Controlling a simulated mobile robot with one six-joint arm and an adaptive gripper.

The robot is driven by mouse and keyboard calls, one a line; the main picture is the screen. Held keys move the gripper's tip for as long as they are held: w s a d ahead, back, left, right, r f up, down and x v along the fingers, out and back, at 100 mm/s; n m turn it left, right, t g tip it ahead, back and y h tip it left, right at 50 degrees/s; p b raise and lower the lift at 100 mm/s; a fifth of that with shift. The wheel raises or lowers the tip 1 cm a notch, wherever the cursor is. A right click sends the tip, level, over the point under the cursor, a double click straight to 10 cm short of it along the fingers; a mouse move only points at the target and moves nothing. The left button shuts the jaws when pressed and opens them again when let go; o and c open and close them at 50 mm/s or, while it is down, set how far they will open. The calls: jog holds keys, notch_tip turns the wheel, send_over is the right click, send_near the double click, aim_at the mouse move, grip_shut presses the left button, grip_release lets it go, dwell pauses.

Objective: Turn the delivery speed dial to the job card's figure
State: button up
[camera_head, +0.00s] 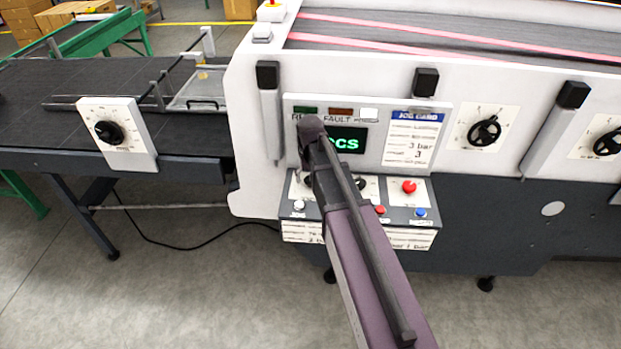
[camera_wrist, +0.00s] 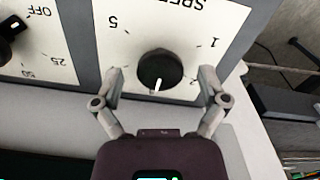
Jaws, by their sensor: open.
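The speed dial (camera_wrist: 160,70) is a round black knob on a white plate, seen upside down in the wrist view. Its white pointer aims toward the bottom of the picture, slightly left. The 5 and 1 on its scale show; the figure at the pointer cannot be read. My gripper (camera_wrist: 161,75) is open, one finger on each side of the knob, with gaps to both. In the head view my arm hides the gripper and this dial.
Another black knob (camera_wrist: 12,35) marked OFF, 25 and 50 sits beside the dial. The panel also has a red button (camera_head: 409,187) and a blue button (camera_head: 420,212). A separate dial (camera_head: 108,131) stands on the left conveyor. Open floor lies in front.

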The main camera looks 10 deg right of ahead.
jog(key=shift+n, duration=0.3)
